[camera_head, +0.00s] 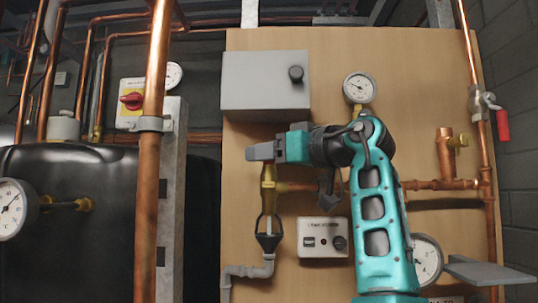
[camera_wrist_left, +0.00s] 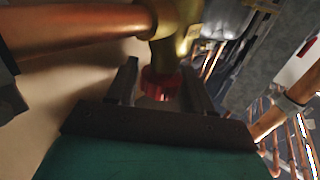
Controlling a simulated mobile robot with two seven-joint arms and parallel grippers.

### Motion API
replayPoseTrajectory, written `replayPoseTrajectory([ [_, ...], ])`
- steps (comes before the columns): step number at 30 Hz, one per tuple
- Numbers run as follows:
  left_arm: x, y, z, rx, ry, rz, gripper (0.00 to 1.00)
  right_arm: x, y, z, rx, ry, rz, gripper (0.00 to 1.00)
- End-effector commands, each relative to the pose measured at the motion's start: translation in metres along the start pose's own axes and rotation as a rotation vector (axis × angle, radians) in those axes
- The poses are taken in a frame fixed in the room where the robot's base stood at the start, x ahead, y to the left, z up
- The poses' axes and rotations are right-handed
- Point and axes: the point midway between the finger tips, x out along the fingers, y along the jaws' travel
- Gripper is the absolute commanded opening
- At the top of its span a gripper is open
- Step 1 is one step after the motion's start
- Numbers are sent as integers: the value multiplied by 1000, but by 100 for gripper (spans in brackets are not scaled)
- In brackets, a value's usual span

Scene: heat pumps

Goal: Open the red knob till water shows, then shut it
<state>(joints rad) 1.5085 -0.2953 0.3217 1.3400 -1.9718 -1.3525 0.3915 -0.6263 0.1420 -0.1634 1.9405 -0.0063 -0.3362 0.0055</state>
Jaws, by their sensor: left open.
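The red knob (camera_wrist_left: 160,85) sits on the end of a brass valve (camera_wrist_left: 178,30) in the left wrist view. My left gripper (camera_wrist_left: 160,93) is open, with one finger on each side of the knob; I cannot tell whether they touch it. In the head view my left gripper (camera_head: 262,152) is at the top of the brass valve (camera_head: 267,188) and hides the knob. Below the valve is a dark-framed tundish (camera_head: 268,235); I cannot make out water in it. My right gripper is not in view.
A grey box (camera_head: 265,85) is just above my gripper. A copper pipe (camera_head: 150,170) stands to the left. A white control box (camera_head: 322,238), a pressure gauge (camera_head: 359,88) and a red-handled valve (camera_head: 502,124) are on the right.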

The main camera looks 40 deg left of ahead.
Motion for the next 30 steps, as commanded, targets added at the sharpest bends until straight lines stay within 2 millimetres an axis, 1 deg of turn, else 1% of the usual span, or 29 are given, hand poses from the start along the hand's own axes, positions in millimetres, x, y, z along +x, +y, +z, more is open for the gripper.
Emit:
replayPoseTrajectory([
  [2,0,0,0,0,0,0,49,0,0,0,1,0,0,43],
  [12,0,0,0,0,0,0,17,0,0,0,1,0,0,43],
  [17,0,0,0,-1,0,6,16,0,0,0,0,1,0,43],
  [23,0,0,1,-2,0,59,16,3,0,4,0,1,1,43],
  [30,0,-1,2,-5,1,218,16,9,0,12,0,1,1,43],
])
